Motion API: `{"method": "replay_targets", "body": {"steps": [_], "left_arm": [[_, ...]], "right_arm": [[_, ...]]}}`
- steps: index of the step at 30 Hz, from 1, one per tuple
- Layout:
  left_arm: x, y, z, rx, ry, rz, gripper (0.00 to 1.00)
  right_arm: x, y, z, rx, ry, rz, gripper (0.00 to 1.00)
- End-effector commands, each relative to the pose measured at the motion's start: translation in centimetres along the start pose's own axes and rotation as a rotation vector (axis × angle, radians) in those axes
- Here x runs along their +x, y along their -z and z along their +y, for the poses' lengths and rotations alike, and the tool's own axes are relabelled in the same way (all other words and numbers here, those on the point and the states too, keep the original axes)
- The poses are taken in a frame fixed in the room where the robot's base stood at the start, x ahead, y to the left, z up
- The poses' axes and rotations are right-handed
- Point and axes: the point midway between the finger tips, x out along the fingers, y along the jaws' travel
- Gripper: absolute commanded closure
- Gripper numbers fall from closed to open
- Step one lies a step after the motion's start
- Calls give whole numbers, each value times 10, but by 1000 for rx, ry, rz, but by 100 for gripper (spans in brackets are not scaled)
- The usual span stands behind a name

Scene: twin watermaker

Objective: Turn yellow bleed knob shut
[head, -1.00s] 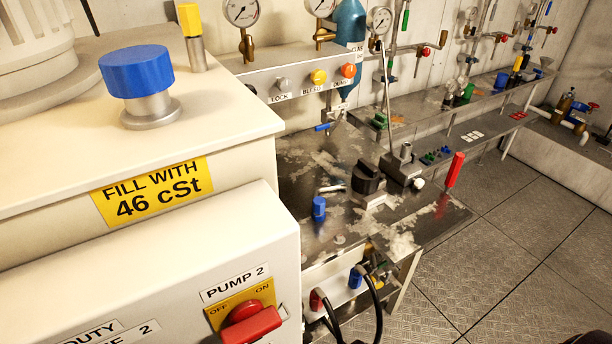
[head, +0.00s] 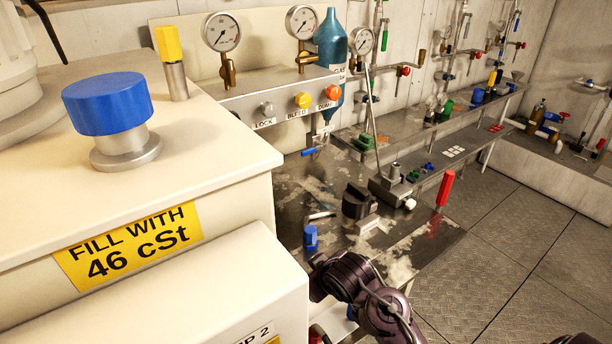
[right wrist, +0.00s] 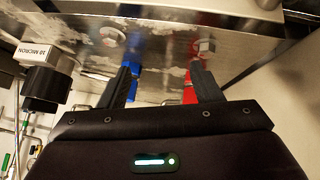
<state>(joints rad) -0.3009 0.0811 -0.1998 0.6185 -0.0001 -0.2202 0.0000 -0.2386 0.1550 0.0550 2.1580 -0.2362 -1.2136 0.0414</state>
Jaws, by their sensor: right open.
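The yellow bleed knob (head: 302,100) is on the front of the pale wall-mounted box (head: 290,82), above its BLEED label, between the grey LOCK knob (head: 266,109) and the orange DUMP knob (head: 332,92). How far it is turned cannot be told. My dark right arm shows low in the head view, below and apart from the knob; its fingertips are not clear there. In the right wrist view my right gripper (right wrist: 165,78) is open, its two fingers spread with nothing gripped. The yellow knob is not seen there. My left gripper is out of view.
A large cream tank with a blue cap (head: 108,103) fills the left side. A stained metal bench (head: 405,245) carries a black-topped fitting (head: 358,201), a blue fitting (head: 311,238) and a red handle (head: 445,188). Gauges (head: 221,32) stand above the box. Open floor lies right.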

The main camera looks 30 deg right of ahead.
Motion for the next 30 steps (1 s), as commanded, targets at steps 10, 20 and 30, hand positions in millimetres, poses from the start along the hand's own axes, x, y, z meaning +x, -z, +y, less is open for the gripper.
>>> {"method": "replay_targets", "body": {"steps": [10, 20, 30], "left_arm": [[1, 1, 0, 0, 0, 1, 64], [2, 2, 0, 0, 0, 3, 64], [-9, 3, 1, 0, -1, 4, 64]], "right_arm": [[-13, 195, 149, -39, -93, 542, 41], [-76, 286, 219, -26, -57, 877, 41], [-55, 322, 223, -24, -51, 891, 41]]}}
